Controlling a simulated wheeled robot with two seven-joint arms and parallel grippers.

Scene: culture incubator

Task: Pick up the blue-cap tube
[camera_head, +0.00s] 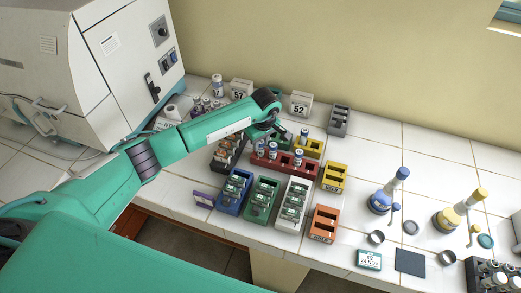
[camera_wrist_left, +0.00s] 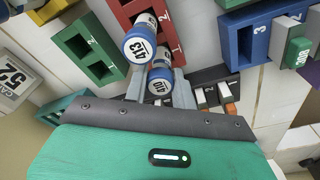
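Several blue-cap tubes stand in the red rack (camera_head: 284,166). One blue-cap tube (camera_head: 299,158) is right of my left gripper (camera_head: 276,134), which is over the rack and partly hidden by its own arm. In the left wrist view, a tube marked 410 (camera_wrist_left: 160,85) lies between the two grey fingers of my left gripper (camera_wrist_left: 160,88). The fingers are close to its sides; I cannot tell whether they press on it. A second blue-cap tube marked 413 (camera_wrist_left: 139,46) is just beyond, up and left. The red rack shows behind them (camera_wrist_left: 125,10). My right gripper is not in view.
A green rack (camera_wrist_left: 83,48) and a blue rack (camera_wrist_left: 236,40) flank the red rack in the wrist view. A yellow rack (camera_head: 334,177) and an orange rack (camera_head: 324,224) stand to the right. Flasks (camera_head: 380,200) are farther right. A white machine (camera_head: 85,65) stands at left.

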